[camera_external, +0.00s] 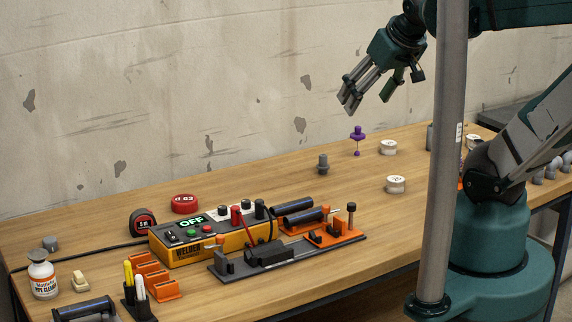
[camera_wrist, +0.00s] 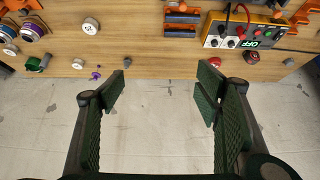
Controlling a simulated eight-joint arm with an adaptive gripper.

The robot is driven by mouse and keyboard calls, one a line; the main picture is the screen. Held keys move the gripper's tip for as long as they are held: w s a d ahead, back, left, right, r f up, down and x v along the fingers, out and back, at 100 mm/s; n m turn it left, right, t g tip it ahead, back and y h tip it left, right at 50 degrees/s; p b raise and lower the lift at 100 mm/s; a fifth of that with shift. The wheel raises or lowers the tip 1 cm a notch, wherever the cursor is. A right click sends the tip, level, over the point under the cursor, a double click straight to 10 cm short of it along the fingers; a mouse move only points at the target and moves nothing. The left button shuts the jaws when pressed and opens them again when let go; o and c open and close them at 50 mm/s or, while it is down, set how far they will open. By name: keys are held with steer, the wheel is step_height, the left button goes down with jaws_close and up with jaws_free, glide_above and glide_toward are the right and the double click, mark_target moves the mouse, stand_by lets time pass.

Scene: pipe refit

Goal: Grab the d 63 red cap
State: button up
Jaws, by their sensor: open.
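The d 63 red cap (camera_external: 185,203) lies flat on the wooden table at the far left, behind the welder box, with its white "d 63" marking showing. In the wrist view the red cap (camera_wrist: 215,62) shows near the table's edge, partly covered by the tip of the right finger. My gripper (camera_external: 350,98) is in the air above the far side of the table, well to the right of the cap and apart from it. In the wrist view my gripper (camera_wrist: 161,82) has its fingers spread wide, with nothing between them.
The yellow welder box (camera_external: 205,240) stands just in front of the cap, and a black and red tape measure (camera_external: 143,222) sits to its left. A purple item (camera_external: 357,138) and white caps (camera_external: 396,184) are on the right part of the table. The wall rises behind the table.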

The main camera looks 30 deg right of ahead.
steer(key=shift+w, duration=0.1)
stand_by(0.3)
steer(key=m+g, duration=0.7)
steer(key=m, duration=1.4)
glide_above(184, 199)
steer(key=f, duration=2.5)
steer(key=shift+d+f, duration=0.1)
steer(key=shift+d, duration=0.15)
steer(key=shift+w+a+f, duration=0.1)
steer(key=shift+a+f, duration=0.1)
steer(key=shift+f, duration=0.25)
steer(key=shift+f, duration=0.1)
